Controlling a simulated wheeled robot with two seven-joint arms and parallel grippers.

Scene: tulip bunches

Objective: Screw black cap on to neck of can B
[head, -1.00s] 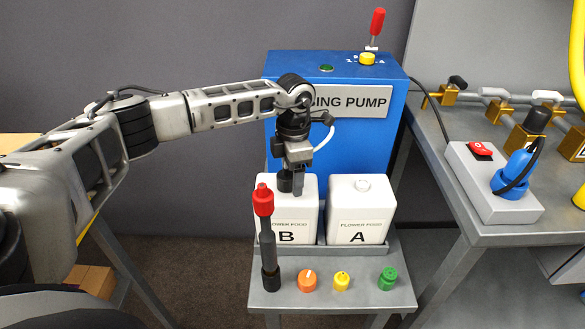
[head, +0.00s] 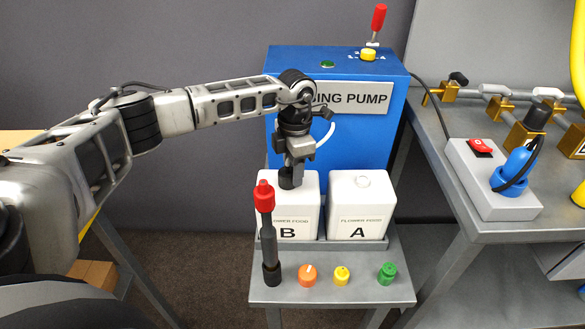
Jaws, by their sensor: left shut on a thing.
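Can B (head: 306,207) is a white box-shaped can labelled FLOWER FOOD, standing upright in a grey tray at the left. My left gripper (head: 292,172) points down over the top of can B. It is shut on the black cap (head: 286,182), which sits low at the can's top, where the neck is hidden. I cannot tell how far the cap is down on the neck. My right gripper is not in view.
Can A (head: 362,207) stands beside can B, with a white neck on top. A black tool with a red top (head: 268,235) stands in front of can B. Orange (head: 308,275), yellow (head: 341,276) and green (head: 387,274) caps sit along the front edge. The blue pump (head: 390,130) rises behind.

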